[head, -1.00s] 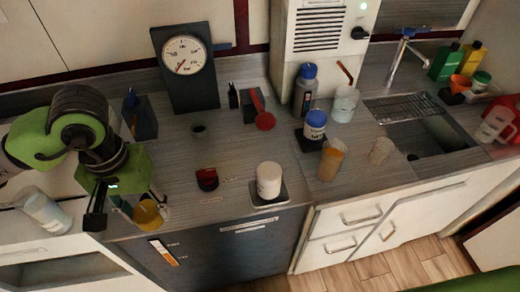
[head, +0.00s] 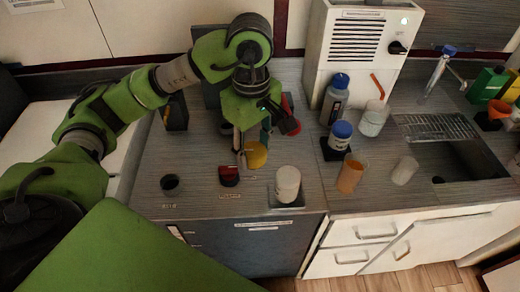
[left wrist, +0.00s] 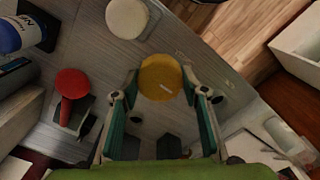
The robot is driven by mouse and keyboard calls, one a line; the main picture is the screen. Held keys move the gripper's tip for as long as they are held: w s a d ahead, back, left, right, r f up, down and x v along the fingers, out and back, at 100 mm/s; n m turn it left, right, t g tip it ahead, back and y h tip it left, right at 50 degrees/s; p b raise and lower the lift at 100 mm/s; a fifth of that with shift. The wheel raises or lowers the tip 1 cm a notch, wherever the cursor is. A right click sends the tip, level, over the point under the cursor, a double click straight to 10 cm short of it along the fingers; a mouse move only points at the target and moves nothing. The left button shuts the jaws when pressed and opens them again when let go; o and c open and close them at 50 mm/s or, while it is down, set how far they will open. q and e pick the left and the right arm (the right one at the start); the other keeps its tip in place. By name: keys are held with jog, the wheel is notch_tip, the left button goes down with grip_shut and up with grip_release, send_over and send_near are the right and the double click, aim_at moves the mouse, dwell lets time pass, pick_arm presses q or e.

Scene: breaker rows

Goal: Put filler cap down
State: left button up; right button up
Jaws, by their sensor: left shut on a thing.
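The yellow filler cap (head: 256,155) is held by my left gripper (head: 241,150) above the middle of the counter, behind the white jar and the red-and-black piece. In the left wrist view the cap (left wrist: 161,77) sits between the two fingertips, its round face toward the camera. The frames do not show it touching the counter. My right gripper is not in view.
Near the cap are a red-and-black piece (head: 229,176), a white jar (head: 288,184) on a square pad and a dark round cup (head: 170,183). An orange beaker (head: 350,176) and blue-capped jar (head: 340,135) stand right. Bare counter (head: 200,150) lies left of my gripper.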

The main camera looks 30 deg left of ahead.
pick_arm(q)
jog(key=shift+w+a+n, duration=0.2)
jog(key=shift+n, duration=0.1)
jog(key=w+a+f+p, duration=0.2)
jog(key=w+a+f, duration=0.2)
jog(key=w+a+f+p, duration=0.1)
jog(key=w+a+f, duration=0.3)
jog(key=a, duration=0.1)
jog(key=shift+w+a+f+p, duration=0.2)
jog(key=shift+w+f+p, duration=0.15)
jog(key=shift+w+f, duration=0.05)
jog(key=shift+w+a+f, duration=0.2)
jog(key=shift+a+f, duration=0.1)
jog(key=shift+f, duration=0.2)
notch_tip(320, 180, down, 3)
jog(key=shift+r+p, duration=0.1)
jog(key=shift+p, duration=1)
